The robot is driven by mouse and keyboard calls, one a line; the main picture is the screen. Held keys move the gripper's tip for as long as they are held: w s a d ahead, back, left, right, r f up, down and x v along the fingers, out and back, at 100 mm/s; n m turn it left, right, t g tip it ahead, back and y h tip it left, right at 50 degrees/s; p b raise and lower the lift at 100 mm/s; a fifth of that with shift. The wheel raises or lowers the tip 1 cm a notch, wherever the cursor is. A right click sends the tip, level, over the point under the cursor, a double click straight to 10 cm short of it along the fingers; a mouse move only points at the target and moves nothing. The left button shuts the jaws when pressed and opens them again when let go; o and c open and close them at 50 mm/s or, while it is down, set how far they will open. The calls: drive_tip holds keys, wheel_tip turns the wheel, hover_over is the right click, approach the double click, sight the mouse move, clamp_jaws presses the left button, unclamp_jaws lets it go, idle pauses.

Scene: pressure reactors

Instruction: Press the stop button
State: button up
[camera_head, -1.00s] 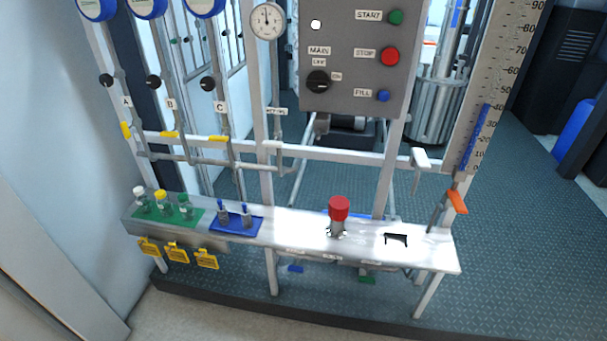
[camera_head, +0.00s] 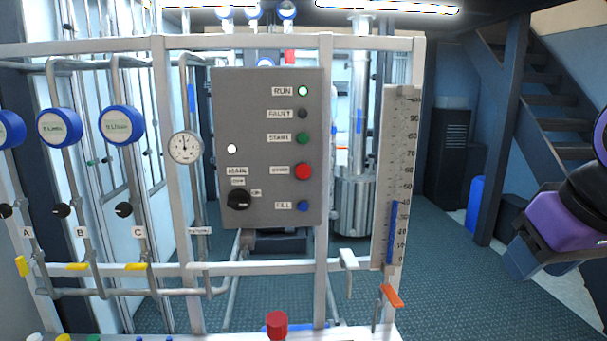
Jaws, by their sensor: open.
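The stop button (camera_head: 303,171) is a round red button on the front of the grey control panel (camera_head: 267,110), near its right edge. A small label sits to its left. The green start button (camera_head: 302,138) is above it and the blue fill button (camera_head: 303,206) is below it. Nothing covers the stop button. A purple and black part of my arm (camera_head: 565,215) shows at the right edge, well apart from the panel. I cannot make out any gripper fingers in this view.
The run lamp (camera_head: 303,91) glows green; the fault lamp (camera_head: 302,113) is dark. The black main knob (camera_head: 239,200) is at lower left of the panel. A level scale (camera_head: 396,160) and an orange-handled valve (camera_head: 391,295) stand to its right. A red-topped item (camera_head: 277,324) is below.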

clamp_jaws()
idle(1.8)
